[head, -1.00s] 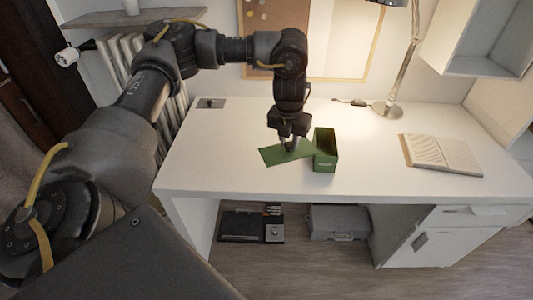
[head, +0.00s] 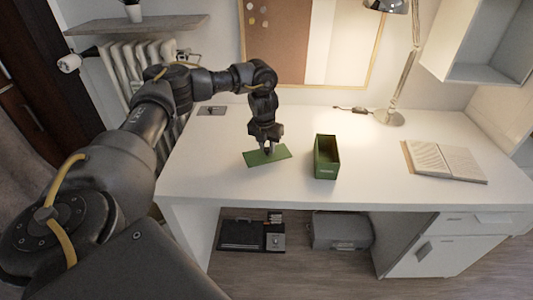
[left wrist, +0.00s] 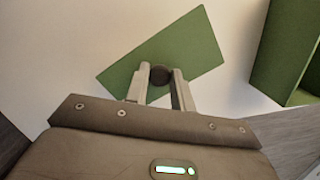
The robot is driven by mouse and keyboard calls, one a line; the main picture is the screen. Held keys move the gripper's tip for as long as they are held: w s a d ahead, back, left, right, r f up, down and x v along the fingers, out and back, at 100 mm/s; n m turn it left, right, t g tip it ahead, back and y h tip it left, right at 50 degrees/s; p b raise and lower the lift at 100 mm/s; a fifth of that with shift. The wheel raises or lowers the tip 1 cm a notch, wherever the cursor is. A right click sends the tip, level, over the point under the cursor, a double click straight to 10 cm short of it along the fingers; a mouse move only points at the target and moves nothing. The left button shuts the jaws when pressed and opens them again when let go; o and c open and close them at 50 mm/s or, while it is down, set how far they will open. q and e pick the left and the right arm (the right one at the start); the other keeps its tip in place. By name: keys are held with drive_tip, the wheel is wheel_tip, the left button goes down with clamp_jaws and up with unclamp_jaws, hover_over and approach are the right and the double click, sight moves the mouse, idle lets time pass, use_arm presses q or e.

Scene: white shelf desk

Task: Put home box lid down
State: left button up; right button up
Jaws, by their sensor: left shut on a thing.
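A flat green lid (head: 277,155) is at the middle left of the white desk, with a dark round knob (left wrist: 160,74) on it. My left gripper (head: 267,151) is over the lid, shut on its knob. In the left wrist view the gripper's two fingers (left wrist: 159,84) stand on either side of the knob, and the lid (left wrist: 195,45) spreads beyond them. I cannot tell whether the lid touches the desk. The open green box (head: 326,158) stands upright to the right of the lid, apart from it. Its wall (left wrist: 285,45) shows at the right of the wrist view. My right gripper is not in view.
The white desk (head: 380,175) is clear around the lid and box. An open book (head: 445,160) lies at the right and a lamp (head: 390,116) stands at the back. A small dark plate (head: 211,111) lies at the back left. A wall cabinet (head: 478,45) hangs upper right.

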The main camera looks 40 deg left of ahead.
sight(266, 149)
use_arm(q)
drive_tip(key=f, duration=0.2)
drive_tip(key=shift+a+f, duration=0.2)
drive_tip(key=shift+f, duration=0.1)
drive_tip(key=shift+f+p, duration=0.3)
drive_tip(key=shift+f, duration=0.2)
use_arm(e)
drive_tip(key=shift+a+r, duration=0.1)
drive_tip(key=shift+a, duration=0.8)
use_arm(q)
drive_tip(key=o, duration=1)
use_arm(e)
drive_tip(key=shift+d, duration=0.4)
